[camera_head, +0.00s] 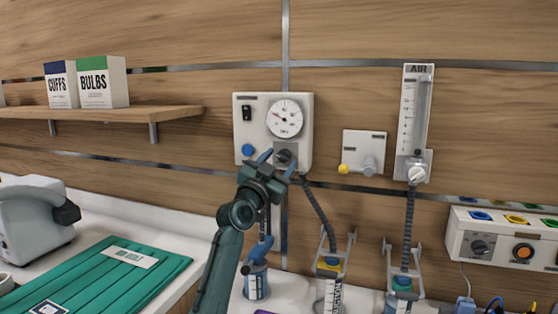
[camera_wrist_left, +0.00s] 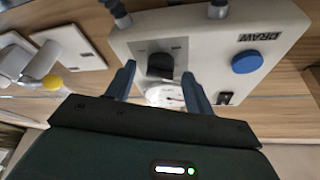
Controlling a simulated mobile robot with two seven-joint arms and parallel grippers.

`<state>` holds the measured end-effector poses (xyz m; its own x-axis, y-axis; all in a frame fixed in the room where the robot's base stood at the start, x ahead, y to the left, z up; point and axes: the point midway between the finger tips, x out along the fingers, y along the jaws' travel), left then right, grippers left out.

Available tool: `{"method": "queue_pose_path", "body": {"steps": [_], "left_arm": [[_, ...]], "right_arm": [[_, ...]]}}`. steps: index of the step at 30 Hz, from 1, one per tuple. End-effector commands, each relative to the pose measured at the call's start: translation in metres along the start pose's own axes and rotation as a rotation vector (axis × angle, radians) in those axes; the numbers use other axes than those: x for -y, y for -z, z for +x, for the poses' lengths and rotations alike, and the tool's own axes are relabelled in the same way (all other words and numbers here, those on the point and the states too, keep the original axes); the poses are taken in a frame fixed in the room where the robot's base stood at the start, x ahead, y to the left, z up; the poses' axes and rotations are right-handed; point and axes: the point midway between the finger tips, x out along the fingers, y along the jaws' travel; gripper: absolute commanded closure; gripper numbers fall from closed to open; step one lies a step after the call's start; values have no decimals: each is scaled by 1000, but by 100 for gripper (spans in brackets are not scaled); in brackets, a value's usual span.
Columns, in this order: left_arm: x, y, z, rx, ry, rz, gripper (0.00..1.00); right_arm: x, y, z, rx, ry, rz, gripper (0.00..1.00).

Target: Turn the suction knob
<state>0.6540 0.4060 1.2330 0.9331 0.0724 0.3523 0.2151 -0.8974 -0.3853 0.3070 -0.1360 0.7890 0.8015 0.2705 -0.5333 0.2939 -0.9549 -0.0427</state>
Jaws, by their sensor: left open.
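The suction unit (camera_head: 245,130) is a white wall box with a round gauge (camera_head: 285,118), a black switch, a blue button and a dark knob (camera_head: 284,156) at its lower right. My left gripper (camera_head: 278,161) is open in front of the unit's lower part, partly overlapping the knob. In the left wrist view, the black knob (camera_wrist_left: 160,65) shows between the two blue fingertips of my left gripper (camera_wrist_left: 159,72), with a gap on each side. I see no contact. The gauge is partly hidden behind the gripper there. My right gripper is not in view.
A white plate with a yellow-tipped outlet (camera_head: 364,152) and an air flowmeter (camera_head: 414,120) are to the right. Grey hoses hang below. Bottles (camera_head: 256,284) stand under the unit. A shelf (camera_head: 110,118) with two boxes is at left, above a green folded cloth (camera_head: 110,275).

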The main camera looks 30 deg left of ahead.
Motion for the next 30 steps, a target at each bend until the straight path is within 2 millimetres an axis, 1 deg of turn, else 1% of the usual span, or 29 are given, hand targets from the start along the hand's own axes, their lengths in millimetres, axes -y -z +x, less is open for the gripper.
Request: {"method": "queue_pose_path", "body": {"steps": [3, 10, 26, 30], "left_arm": [[0, 1, 3, -1, 1, -1, 47], [0, 0, 3, -1, 0, -1, 48], [0, 0, 3, 0, 0, -1, 91], [0, -1, 2, -1, -7, 21, 91]], "right_arm": [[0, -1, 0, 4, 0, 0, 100], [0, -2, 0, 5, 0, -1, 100], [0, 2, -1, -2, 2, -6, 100], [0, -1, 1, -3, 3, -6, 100]]}}
